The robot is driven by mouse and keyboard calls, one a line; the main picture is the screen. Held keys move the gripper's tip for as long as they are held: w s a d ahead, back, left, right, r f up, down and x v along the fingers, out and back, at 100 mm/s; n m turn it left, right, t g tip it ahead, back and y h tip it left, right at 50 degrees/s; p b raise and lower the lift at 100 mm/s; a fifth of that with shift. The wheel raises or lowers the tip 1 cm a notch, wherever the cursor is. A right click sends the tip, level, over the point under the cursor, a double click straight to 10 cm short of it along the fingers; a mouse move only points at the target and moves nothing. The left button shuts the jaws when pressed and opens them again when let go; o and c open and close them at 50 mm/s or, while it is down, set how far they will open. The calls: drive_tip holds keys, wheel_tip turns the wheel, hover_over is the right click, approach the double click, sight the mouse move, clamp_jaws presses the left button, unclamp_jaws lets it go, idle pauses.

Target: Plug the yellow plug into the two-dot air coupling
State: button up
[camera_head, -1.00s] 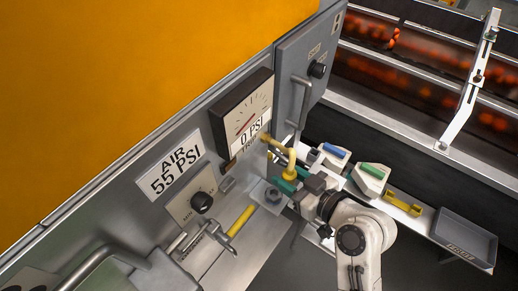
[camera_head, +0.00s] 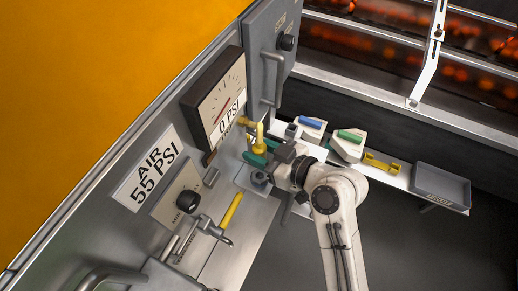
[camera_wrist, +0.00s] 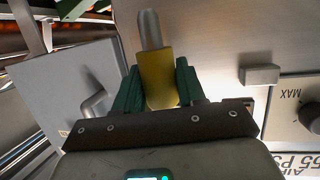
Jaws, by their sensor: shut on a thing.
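My gripper (camera_wrist: 160,92) has green fingers and is shut on the yellow plug (camera_wrist: 157,75). In the wrist view the plug's grey metal tip points away from the gripper, in front of a grey metal surface. In the head view my gripper (camera_head: 256,153) is beside the machine panel, below the pressure gauge, with the yellow plug (camera_head: 259,138) between its fingers. A yellow piece (camera_head: 246,122) shows just behind the plug; I cannot tell whether they touch. I cannot make out the two-dot air coupling or any dot marks.
The gauge (camera_head: 217,98) reads 0 PSI. An "AIR 55 PSI" label (camera_head: 147,172), a black knob (camera_head: 188,201) and a yellow-handled lever (camera_head: 231,210) are at left. A shelf at right carries blue-topped (camera_head: 309,128) and green-topped (camera_head: 349,142) blocks, a yellow holder (camera_head: 381,163) and a grey tray (camera_head: 441,182).

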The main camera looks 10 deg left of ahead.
drive_tip(key=shift+f+b, duration=1.85)
drive_tip(key=shift+f, duration=0.5)
drive_tip(key=shift+f+b, duration=2.05)
drive_tip(key=o, duration=1.1)
drive_tip(key=shift+o, duration=0.2)
drive_tip(key=v, duration=1.1)
